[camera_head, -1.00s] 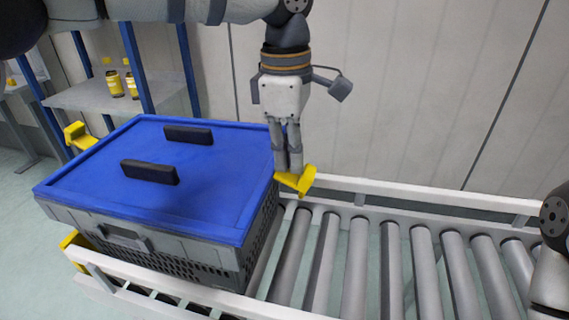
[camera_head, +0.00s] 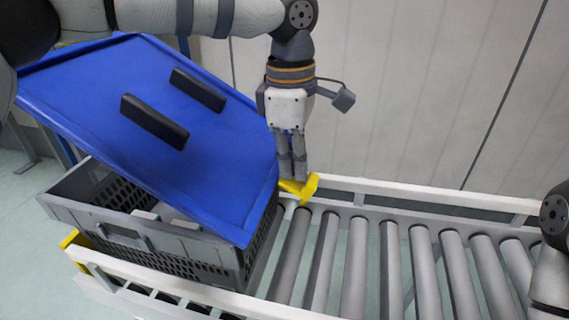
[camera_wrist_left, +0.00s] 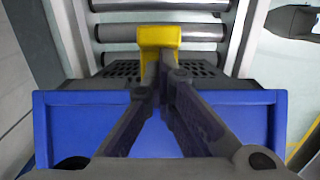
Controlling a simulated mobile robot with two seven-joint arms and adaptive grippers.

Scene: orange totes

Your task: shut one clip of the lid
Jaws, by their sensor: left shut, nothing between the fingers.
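A blue lid (camera_head: 200,125) with two black handles is tilted on the grey crate (camera_head: 180,248). Its left side is raised well above the rim and its right edge is low at the crate's right end. The crate's left part is open, with pale items inside. A yellow clip (camera_head: 306,189) stands out flat at the right end, and it also shows in the left wrist view (camera_wrist_left: 160,36). My left gripper (camera_head: 293,178) is shut and empty, pointing down, its fingertips at this clip, seemingly touching it. My right gripper is out of view.
The crate stands at the left end of a roller conveyor (camera_head: 390,260) with white side rails (camera_head: 420,198). The rollers to the right are bare. Another yellow piece (camera_head: 72,241) shows at the crate's lower left. A pale wall stands behind.

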